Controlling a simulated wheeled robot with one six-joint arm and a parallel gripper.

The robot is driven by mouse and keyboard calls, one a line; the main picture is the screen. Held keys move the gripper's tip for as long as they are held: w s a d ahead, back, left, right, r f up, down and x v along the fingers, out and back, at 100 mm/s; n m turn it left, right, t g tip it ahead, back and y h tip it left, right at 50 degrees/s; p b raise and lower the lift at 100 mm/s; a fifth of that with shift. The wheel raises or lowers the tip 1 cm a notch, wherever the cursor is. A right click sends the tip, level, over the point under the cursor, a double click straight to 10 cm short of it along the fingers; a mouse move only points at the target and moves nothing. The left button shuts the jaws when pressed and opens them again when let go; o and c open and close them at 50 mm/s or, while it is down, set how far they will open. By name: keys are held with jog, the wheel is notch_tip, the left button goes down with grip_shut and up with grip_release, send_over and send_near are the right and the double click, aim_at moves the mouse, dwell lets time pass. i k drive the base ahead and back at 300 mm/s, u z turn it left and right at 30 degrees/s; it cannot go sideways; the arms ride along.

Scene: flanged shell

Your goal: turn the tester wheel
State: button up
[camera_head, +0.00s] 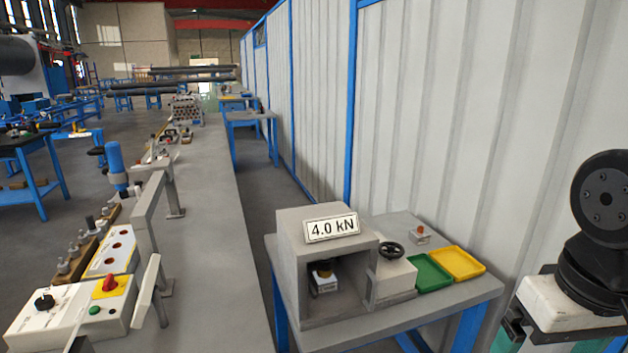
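The tester wheel (391,250) is a small black handwheel on top of a light grey block (397,278) at the right side of the tester. The tester (297,262) is a grey box with an open front, standing on a grey table with blue legs. A sign (331,228) on its top reads "4.0 kN". Inside the opening sits a small light block with a dark top (323,278). Part of my arm shows at the right edge, but my gripper is not in view.
A green tray (429,274) and a yellow tray (457,264) lie right of the wheel. A small piece with a red top (420,235) stands behind them. A long grey bench (206,235) with control boxes runs at left. A corrugated wall (450,120) stands behind the table.

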aim_at(391, 250)
jog(key=i, duration=0.9)
